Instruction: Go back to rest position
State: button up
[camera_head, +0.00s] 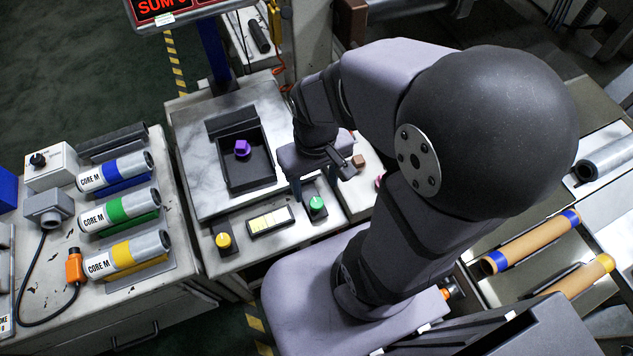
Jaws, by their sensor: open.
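My gripper (318,188) hangs at the end of my bent arm, near the middle of the picture. Its fingers point down, and it is open, with nothing seen between the fingers. It is right of the black tray (224,177) and close to the green knob (317,204) at the front of the marble-topped station. From this view I cannot tell how high the fingers are above the surface. A purple block (242,148) sits inside the black tray, clear of my gripper.
Left, a bench holds several silver canisters marked CORE M (120,213) and an orange-ended cable (74,266). A yellow knob (223,240) and a small lit panel (270,221) line the station's front. A brown block (358,161) sits right of my gripper. Brown rolls (530,241) lie at right.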

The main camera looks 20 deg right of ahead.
jog(key=shift+s, duration=0.2)
notch_tip(320, 180, up, 14)
jog(key=p, duration=1.4)
jog(key=shift+r+p, duration=0.25)
jog(key=shift+p, duration=0.05)
